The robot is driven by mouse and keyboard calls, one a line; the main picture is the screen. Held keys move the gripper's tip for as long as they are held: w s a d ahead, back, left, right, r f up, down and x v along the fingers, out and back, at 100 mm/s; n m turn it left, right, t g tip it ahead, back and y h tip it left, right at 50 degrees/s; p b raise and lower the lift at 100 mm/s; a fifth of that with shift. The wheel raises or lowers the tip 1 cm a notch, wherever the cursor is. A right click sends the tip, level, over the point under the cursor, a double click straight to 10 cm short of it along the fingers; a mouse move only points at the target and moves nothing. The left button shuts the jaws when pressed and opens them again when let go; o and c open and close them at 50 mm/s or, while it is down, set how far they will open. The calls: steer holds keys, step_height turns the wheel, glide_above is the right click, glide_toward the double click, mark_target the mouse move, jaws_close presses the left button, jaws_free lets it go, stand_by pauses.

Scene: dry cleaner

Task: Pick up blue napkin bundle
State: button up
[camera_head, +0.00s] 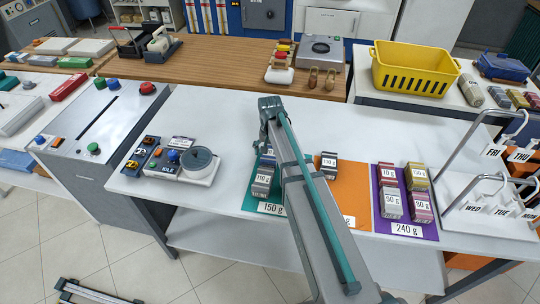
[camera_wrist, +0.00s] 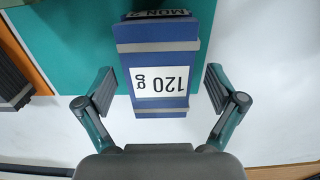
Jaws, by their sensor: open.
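The blue napkin bundle (camera_wrist: 158,62) lies on the teal mat (camera_wrist: 75,30) in the wrist view. It has two grey bands, a white 120 g label that reads upside down and a partly cut-off MON tag. My gripper (camera_wrist: 160,90) is open, with one finger on each side of the bundle's near end. Clear gaps show between both fingers and the bundle. In the head view my arm crosses the teal mat (camera_head: 247,200) and hides much of the gripper area. A small part of a blue bundle (camera_head: 267,159) shows left of the arm.
A grey 110 g bundle (camera_head: 262,184) sits on the same mat. A grey 100 g bundle (camera_head: 328,165) sits on the orange mat. Several bundles stand on the purple mat (camera_head: 409,227). A dial device (camera_head: 198,162) is left. Bare white table lies between.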

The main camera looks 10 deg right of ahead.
steer(key=c, duration=1.3)
steer(key=shift+r, duration=0.15)
